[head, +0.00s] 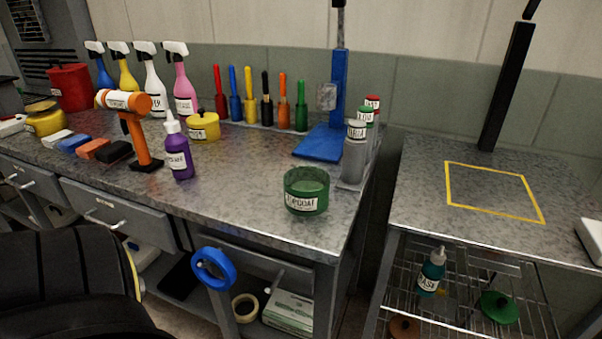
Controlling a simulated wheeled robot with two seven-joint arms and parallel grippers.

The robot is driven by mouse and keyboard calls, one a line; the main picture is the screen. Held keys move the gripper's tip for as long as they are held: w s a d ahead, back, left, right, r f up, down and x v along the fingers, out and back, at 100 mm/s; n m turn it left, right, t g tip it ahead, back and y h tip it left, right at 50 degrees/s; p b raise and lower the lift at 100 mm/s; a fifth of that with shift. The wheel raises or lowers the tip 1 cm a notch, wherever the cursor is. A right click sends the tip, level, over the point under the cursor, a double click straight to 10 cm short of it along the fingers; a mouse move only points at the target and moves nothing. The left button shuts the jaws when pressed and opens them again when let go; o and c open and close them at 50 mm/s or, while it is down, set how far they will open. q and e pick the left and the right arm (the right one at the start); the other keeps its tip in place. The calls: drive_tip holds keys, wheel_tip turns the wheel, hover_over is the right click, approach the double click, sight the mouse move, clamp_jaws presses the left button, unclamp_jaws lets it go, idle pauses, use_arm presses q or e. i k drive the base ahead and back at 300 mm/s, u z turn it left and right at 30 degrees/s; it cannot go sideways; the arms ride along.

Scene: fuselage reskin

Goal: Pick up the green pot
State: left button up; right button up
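The green pot (306,192) stands upright near the front right corner of the grey workbench (240,190). It is open at the top, with a white label on its front. Nothing is holding it. Neither of my grippers is in the head view.
A second table (430,215) with a yellow square (490,190) stands right, past a gap.

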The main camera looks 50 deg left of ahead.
sight(307, 188)
drive_tip(key=k, duration=0.8)
drive_tip(key=u, duration=1.45)
drive_tip(key=i, duration=0.3)
drive_tip(key=z, duration=0.05)
